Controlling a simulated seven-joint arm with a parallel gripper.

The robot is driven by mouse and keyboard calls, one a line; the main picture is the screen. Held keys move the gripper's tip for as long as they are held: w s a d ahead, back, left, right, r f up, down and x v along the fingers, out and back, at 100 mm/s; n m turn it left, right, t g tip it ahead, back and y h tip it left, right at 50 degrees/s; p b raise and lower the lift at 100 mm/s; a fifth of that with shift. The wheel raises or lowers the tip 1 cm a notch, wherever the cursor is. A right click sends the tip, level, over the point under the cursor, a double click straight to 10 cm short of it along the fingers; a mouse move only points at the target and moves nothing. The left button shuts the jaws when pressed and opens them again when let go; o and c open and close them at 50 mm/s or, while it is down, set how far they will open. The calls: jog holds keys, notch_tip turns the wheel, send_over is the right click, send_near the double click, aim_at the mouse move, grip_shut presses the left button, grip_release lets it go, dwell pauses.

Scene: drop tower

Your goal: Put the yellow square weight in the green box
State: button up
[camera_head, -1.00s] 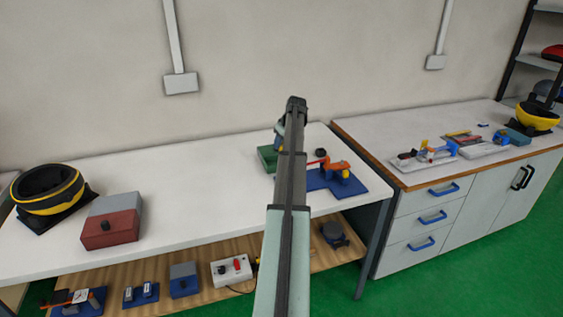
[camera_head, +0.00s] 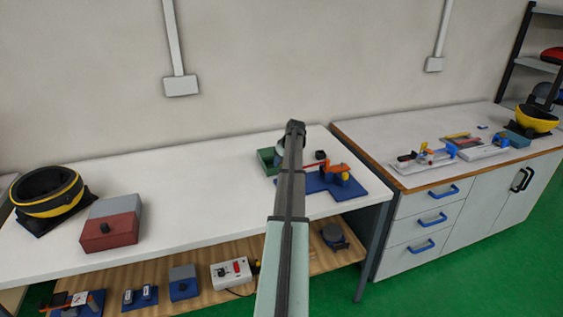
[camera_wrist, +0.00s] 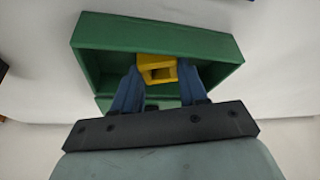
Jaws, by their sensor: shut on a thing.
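The yellow square weight (camera_wrist: 157,72) is held between the two blue fingers of my gripper (camera_wrist: 160,88) in the wrist view. The green box (camera_wrist: 100,62) is open and lies just beyond and around the fingertips in that view. The weight shows against the inside of the box; I cannot tell how deep it is. In the head view the green box (camera_head: 266,158) stands on the white bench at its back right, partly hidden by my arm. The gripper and weight are hidden there behind my arm.
A blue base with an orange lever device (camera_head: 340,178) stands right of the green box. A red and grey box (camera_head: 110,228) and a black and yellow ring (camera_head: 47,192) stand at the bench's left. The bench middle (camera_head: 190,185) is clear.

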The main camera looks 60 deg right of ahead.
jog(key=shift+f, duration=0.1)
jog(key=o, duration=1.2)
jog(key=v, duration=1.2)
